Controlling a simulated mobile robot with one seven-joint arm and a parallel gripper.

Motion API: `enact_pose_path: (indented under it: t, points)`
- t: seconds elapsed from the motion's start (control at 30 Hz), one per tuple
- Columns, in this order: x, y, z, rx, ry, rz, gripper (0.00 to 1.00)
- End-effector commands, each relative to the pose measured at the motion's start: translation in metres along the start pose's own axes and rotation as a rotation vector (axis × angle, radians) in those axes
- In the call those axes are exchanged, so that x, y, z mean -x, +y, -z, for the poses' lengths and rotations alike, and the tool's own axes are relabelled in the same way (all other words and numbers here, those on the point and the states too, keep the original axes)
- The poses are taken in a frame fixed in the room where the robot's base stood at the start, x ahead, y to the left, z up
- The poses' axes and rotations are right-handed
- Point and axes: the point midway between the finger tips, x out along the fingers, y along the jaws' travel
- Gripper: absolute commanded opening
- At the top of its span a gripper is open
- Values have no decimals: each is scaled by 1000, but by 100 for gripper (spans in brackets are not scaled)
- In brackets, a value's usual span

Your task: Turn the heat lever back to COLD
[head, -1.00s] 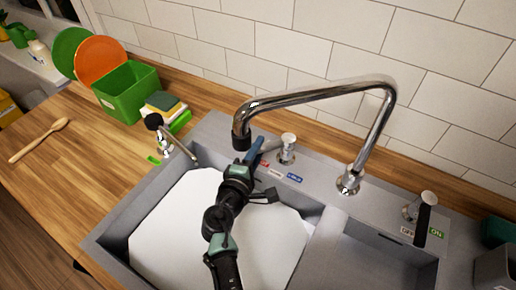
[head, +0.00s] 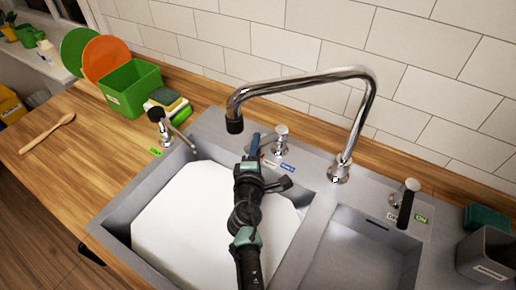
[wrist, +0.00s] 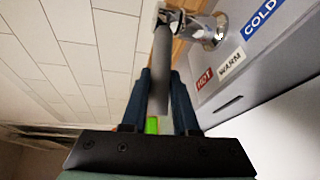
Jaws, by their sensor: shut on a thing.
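The heat lever has a chrome hub (head: 281,138) on the sink's back ledge, right of the spout's end. In the wrist view its grey handle (wrist: 158,68) runs from the chrome hub (wrist: 207,30) down between my blue fingers. My gripper (head: 254,145) is shut on this handle; it also shows in the wrist view (wrist: 161,88). The HOT label (wrist: 204,79) is the nearest to my fingers, with WARM (wrist: 230,63) and COLD (wrist: 261,16) farther along the ledge. In the head view my gripper hides most of the handle.
The tall chrome faucet (head: 357,125) arches over the ledge close to my gripper. An ON/OFF lever (head: 407,204) stands at right, and a black-tipped lever (head: 158,116) at left. A white board (head: 180,215) lies in the left basin. The right basin (head: 365,250) looks empty.

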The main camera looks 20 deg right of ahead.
Motion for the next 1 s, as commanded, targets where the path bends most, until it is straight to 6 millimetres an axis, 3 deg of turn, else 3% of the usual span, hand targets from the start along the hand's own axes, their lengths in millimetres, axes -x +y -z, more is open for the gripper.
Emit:
enact_pose_path:
  t: [0.33, 1.0]
  points:
    - [5, 3, -13, 34, 233, -23, 0]
    - [16, -12, -44, 106, 687, -85, 0]
